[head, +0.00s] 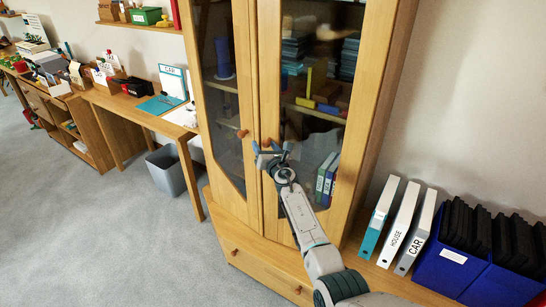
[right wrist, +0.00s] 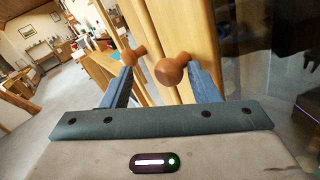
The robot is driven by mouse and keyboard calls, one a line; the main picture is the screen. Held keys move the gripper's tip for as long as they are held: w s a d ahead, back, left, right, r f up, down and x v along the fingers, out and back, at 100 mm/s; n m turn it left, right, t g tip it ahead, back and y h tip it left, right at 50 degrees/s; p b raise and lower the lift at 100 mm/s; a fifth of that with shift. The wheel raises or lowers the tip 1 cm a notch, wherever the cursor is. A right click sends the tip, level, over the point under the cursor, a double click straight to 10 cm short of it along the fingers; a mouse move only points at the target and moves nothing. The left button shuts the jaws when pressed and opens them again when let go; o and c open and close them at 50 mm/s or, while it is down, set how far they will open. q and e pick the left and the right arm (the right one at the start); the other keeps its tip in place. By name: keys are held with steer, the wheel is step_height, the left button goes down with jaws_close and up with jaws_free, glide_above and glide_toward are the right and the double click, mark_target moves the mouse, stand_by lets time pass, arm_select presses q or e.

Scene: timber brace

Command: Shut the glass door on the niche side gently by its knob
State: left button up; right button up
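A tall wooden cabinet (head: 384,70) has a left glass door (head: 222,85) and a right glass door (head: 318,100). The left door's round wooden knob (head: 242,133) and the right door's knob (head: 268,143) sit close together near the middle. My right gripper (head: 271,151) is at the right door's knob, fingers open. In the right wrist view the larger, nearer knob (right wrist: 171,70) lies between the fingertips, close to the right finger; the other knob (right wrist: 134,55) is by the left fingertip. I cannot tell whether either finger touches, or whether the right door is slightly ajar. My left gripper is not in view.
A low drawer (head: 262,270) runs under the doors. White binders (head: 398,225) and blue boxes (head: 450,255) stand right of the cabinet. A desk (head: 130,103) and a grey bin (head: 168,170) are at left. The carpet (head: 70,230) in front is clear.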

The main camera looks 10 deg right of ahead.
steer(key=s+p, duration=0.2)
steer(key=s, duration=0.1)
steer(key=shift+r, duration=0.15)
steer(key=s+d+p, duration=0.1)
steer(key=s+p, duration=0.2)
steer(key=s, duration=0.4)
steer(key=shift+s+d, duration=0.25)
steer(key=shift+d, duration=0.05)
steer(key=shift+f, duration=0.2)
